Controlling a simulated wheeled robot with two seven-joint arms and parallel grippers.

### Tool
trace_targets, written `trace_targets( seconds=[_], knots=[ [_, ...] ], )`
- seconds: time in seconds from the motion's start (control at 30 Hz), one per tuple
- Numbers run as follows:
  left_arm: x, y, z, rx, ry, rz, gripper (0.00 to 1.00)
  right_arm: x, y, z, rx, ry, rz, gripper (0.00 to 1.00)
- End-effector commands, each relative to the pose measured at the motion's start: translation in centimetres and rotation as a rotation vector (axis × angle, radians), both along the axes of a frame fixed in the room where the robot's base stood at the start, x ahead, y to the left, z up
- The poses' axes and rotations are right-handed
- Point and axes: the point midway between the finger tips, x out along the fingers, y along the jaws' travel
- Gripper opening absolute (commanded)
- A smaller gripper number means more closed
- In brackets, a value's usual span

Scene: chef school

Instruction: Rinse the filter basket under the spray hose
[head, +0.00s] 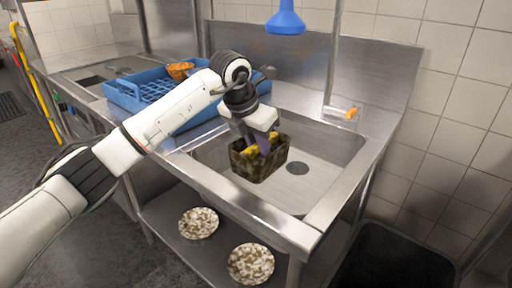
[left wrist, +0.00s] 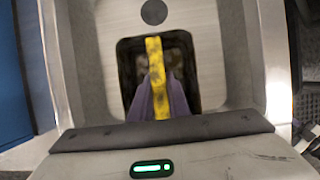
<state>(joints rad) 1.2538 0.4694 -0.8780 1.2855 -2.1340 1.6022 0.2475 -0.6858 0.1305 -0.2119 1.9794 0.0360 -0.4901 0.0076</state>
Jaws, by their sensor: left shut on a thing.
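The filter basket (head: 259,162) is a dark, brown-stained box with a yellow handle. My left gripper (head: 262,143) is shut on the yellow handle and holds the basket over the sink basin (head: 318,172). In the left wrist view the yellow handle (left wrist: 156,75) runs between the two purple fingers (left wrist: 160,95), with the dark basket (left wrist: 190,75) below. The blue spray head (head: 286,20) hangs above the sink, higher than the basket and a little to its right. I cannot tell whether the basket touches the basin floor. My right gripper is out of view.
A blue dish rack (head: 130,99) with an orange-brown bowl (head: 180,70) stands on the counter left of the sink. Two spotted plates (head: 198,223) (head: 251,264) lie on the lower shelf. The basin's right part is clear.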

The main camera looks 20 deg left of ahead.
Motion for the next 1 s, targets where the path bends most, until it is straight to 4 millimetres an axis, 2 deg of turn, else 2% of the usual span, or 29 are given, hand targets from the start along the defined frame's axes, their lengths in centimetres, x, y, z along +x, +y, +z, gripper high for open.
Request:
trace_targets(
  seconds=[0.1, 0.7, 1.0],
  knots=[
    [0.7, -0.4, -1.5, -0.002, 0.001, -0.001, 0.00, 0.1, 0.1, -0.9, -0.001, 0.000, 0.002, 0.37],
    [2.5, -1.0, -8.5, -0.002, 0.000, 0.001, 0.00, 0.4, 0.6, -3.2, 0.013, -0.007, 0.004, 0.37],
    [3.3, -1.3, -11.2, -0.001, -0.001, -0.001, 0.00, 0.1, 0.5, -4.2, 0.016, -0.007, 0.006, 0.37]
  ],
)
